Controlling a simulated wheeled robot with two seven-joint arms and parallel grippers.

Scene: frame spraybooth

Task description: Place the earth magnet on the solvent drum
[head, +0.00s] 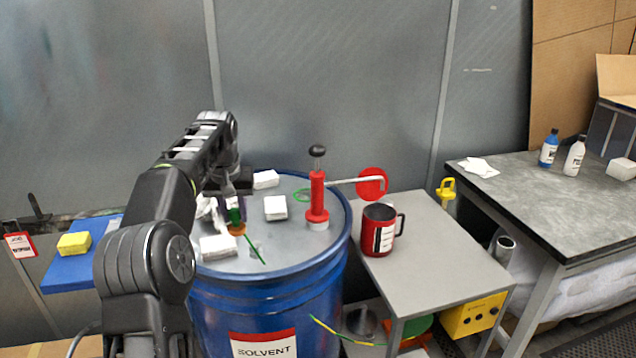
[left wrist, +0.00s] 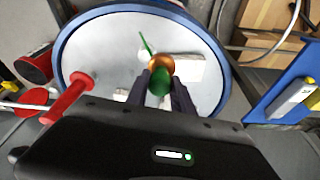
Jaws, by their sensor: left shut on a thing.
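The earth magnet (head: 237,228) has a green handle, a copper-coloured round base and a short green wire. My left gripper (head: 235,203) is shut on its green handle from above. The left wrist view shows the magnet (left wrist: 160,66) between the two dark fingers (left wrist: 159,84). The magnet is upright over the grey top of the blue solvent drum (head: 292,249); I cannot tell whether its base touches the lid. The drum rim also shows in the left wrist view (left wrist: 62,57). My right gripper is not in view.
The drum top carries several white blocks (head: 275,208), crumpled white cloth and a red pump (head: 317,200). A red mug (head: 379,230) stands on the grey side table (head: 430,228) to the right. A blue shelf (head: 75,268) with a yellow sponge (head: 74,244) is at left.

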